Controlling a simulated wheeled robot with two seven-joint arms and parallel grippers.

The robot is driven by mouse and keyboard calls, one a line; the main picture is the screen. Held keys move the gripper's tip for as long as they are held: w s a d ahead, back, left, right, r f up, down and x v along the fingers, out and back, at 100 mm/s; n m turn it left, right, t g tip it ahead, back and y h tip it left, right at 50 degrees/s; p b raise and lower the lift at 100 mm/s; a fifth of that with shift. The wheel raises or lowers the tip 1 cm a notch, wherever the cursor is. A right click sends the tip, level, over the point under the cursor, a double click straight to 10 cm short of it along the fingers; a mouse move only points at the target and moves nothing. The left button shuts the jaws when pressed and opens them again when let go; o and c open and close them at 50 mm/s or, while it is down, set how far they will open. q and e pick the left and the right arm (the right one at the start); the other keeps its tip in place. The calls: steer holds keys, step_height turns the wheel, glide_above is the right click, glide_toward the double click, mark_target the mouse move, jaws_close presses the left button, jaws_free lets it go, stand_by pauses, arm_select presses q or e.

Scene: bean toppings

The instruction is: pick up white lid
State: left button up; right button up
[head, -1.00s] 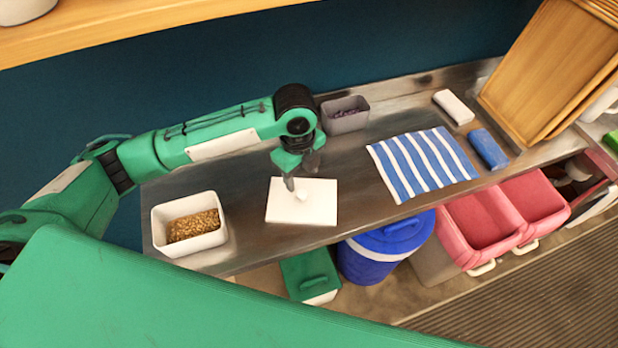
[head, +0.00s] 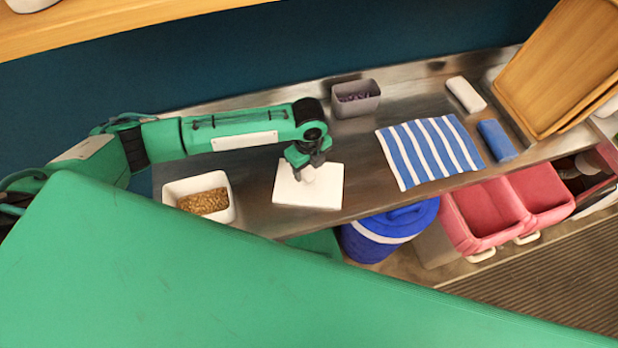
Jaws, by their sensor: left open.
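The white lid (head: 325,193) is a flat square with a small round knob in its middle. It lies on the metal counter, right of a white container of brown beans. My left gripper (head: 309,173) is over the lid's middle, pointing down, with its fingertips at the knob. It is open; I cannot tell whether the fingers touch the knob. My right gripper does not show.
The white bean container (head: 229,212) stands left of the lid. A grey container (head: 365,104) of dark beans stands behind it. A striped cloth (head: 428,150), a blue block (head: 496,141) and a white block (head: 465,94) lie to the right. A blue bin (head: 375,245) stands below the counter's front edge.

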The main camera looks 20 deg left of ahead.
mark_target(309, 175)
arm_select(q)
step_height(309, 175, down, 3)
steer(key=shift+p, duration=0.55)
steer(key=shift+f, duration=0.15)
steer(key=c, duration=1.1)
steer(key=shift+c, duration=0.4)
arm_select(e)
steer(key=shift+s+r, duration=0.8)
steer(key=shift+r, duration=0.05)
